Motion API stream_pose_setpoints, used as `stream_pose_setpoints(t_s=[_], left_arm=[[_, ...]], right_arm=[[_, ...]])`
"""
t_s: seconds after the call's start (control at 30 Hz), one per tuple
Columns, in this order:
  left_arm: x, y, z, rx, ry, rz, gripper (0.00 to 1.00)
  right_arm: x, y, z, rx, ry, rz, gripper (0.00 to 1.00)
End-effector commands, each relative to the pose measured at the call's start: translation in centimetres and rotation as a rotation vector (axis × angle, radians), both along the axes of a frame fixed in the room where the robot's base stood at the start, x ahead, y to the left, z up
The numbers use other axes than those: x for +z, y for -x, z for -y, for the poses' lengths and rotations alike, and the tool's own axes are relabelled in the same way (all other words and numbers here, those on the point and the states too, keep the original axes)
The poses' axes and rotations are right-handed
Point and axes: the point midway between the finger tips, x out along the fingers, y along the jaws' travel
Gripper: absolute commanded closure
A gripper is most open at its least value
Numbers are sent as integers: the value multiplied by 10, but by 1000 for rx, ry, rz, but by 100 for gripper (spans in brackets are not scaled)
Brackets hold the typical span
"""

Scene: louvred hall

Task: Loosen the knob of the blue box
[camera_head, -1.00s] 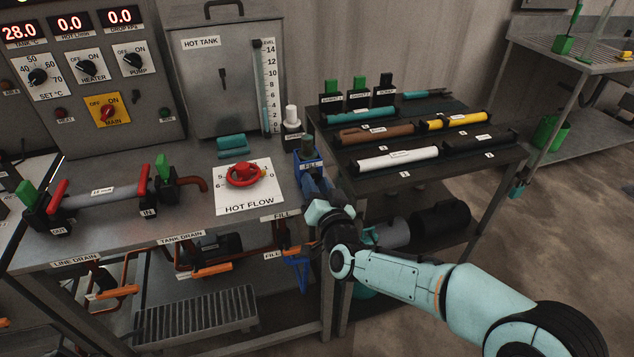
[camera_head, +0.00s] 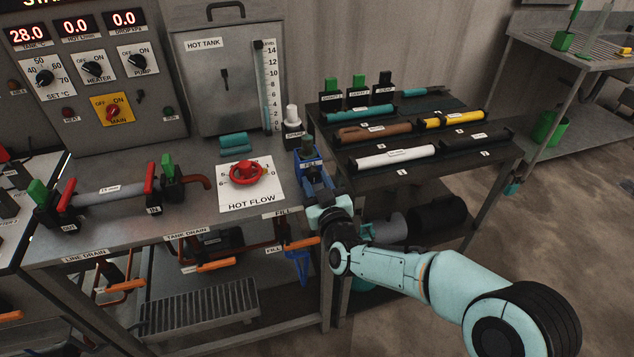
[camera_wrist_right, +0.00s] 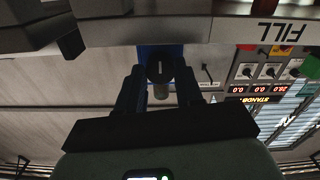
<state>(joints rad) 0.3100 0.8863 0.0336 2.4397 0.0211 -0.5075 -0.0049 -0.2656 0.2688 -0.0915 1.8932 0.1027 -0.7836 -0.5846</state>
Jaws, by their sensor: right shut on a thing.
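In the right wrist view, which is upside down, the blue box (camera_wrist_right: 148,52) lies straight ahead. Its dark round knob (camera_wrist_right: 160,70) sits between the two fingers of my right gripper (camera_wrist_right: 160,88), which is shut on it. The exact finger contact is dark. My left gripper is out of view.
A red valve wheel (camera_head: 246,173) on the HOT FLOW plate stands left of the box. A dark rack table (camera_head: 340,172) with coloured tubes stands close on the right. Orange-handled valves (camera_head: 215,265) hang under the bench edge. Open floor lies at right.

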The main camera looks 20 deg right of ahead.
Motion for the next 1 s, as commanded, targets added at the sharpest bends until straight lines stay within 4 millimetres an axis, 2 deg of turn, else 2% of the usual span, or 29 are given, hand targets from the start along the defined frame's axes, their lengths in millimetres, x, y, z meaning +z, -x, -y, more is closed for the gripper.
stream_pose_setpoints(t_s=[0.47, 0.5, 0.57, 0.87, 1.0], left_arm=[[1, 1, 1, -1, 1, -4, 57], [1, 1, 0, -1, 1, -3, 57], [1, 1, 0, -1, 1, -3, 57], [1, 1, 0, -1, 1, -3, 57], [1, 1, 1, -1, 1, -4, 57]], right_arm=[[0, 0, 0, 1, 16, 0, 95], [0, 0, 0, 1, 16, 0, 58], [0, 0, 0, 1, 16, 0, 39], [0, 1, 0, 0, 14, 0, 39], [0, 10, 0, 1, 14, -1, 39]])
